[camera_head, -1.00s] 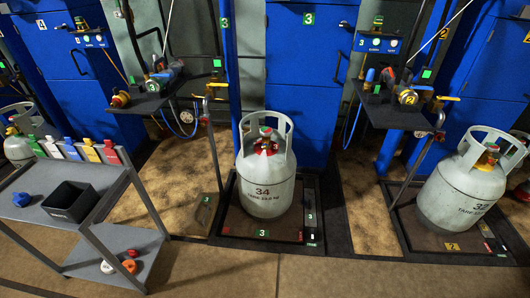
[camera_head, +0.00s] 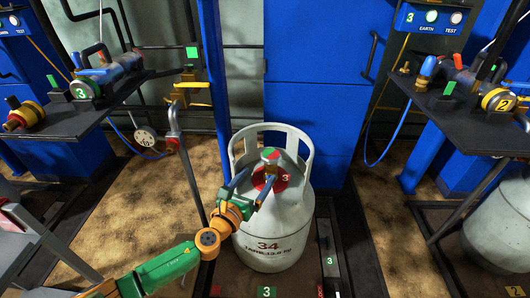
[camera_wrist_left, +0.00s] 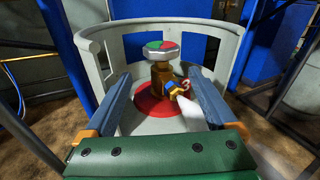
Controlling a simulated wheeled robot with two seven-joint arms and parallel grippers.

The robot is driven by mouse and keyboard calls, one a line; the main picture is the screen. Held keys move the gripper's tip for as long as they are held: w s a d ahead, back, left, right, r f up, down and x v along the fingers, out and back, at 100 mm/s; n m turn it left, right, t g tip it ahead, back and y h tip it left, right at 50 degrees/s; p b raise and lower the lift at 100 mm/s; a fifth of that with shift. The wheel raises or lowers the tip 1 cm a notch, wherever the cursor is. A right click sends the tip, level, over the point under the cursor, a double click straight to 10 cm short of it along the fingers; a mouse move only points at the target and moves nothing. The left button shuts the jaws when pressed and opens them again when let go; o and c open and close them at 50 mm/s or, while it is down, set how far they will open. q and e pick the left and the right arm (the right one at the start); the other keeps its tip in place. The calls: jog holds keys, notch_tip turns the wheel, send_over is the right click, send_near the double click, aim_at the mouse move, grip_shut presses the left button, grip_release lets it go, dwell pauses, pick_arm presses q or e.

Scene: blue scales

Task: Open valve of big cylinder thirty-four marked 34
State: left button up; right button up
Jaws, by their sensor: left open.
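The big grey cylinder marked 34 (camera_head: 272,236) stands upright on the scale platform numbered 3. Its valve knob (camera_head: 270,154), with a green and red top, sits inside the open collar. In the left wrist view the knob (camera_wrist_left: 159,48) tops a brass valve body (camera_wrist_left: 161,80) above a red disc (camera_wrist_left: 162,104). My left gripper (camera_head: 254,186) reaches to the collar from the lower left. In the left wrist view its two blue fingers (camera_wrist_left: 150,90) are wide apart, with the valve beyond and between them. They do not grip the knob. My right gripper is not in view.
A dark shelf (camera_head: 60,128) with valve fittings is at the left, and another (camera_head: 450,120) at the right. A bent grey pipe (camera_head: 185,165) stands left of the cylinder. Another grey cylinder (camera_head: 500,230) is at the right edge.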

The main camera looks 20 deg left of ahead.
aim_at(266, 162)
pick_arm(q)
jog(key=shift+w+r+m, duration=0.55)
jog(key=shift+r+m, duration=0.05)
jog(key=w, duration=0.2)
jog(key=w+b, duration=0.1)
jog(key=w+d+b, duration=0.1)
jog(key=w, duration=0.1)
jog(key=shift+w, duration=0.3)
jog(key=shift+w+d, duration=0.1)
jog(key=shift+w, duration=0.4)
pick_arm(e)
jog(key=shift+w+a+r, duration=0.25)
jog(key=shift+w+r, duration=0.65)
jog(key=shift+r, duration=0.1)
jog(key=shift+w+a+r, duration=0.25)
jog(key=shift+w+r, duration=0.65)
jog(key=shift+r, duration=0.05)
pick_arm(q)
jog(key=shift+r, duration=0.1)
jog(key=c, duration=1.1)
